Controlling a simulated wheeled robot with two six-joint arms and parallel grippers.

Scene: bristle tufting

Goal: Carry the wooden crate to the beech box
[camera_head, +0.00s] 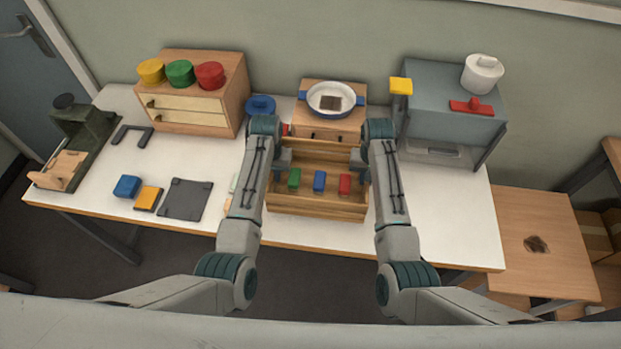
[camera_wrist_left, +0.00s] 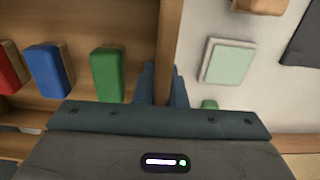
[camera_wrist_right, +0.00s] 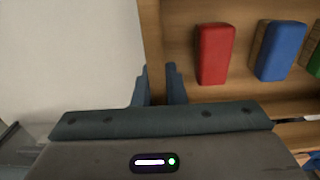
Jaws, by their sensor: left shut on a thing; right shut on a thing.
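The wooden crate (camera_head: 316,208) is at the middle of the white table, with a green block (camera_head: 294,178), a blue block (camera_head: 319,181) and a red block (camera_head: 345,184) inside. My left gripper (camera_head: 283,160) is shut on the crate's left wall; in the left wrist view its fingers (camera_wrist_left: 161,85) straddle that wall (camera_wrist_left: 169,35). My right gripper (camera_head: 358,160) is shut on the right wall; its fingers (camera_wrist_right: 158,85) straddle the wall (camera_wrist_right: 151,40) in the right wrist view. A light wooden box (camera_head: 329,124), apparently the beech box, stands just behind. I cannot tell whether the crate is lifted.
A white pan (camera_head: 345,92) with a brown piece sits on the wooden box. A drawer cabinet (camera_head: 193,118) stands back left and a grey unit (camera_head: 445,90) back right. A dark mat (camera_head: 187,199) lies left. The table (camera_head: 440,220) is clear at front right.

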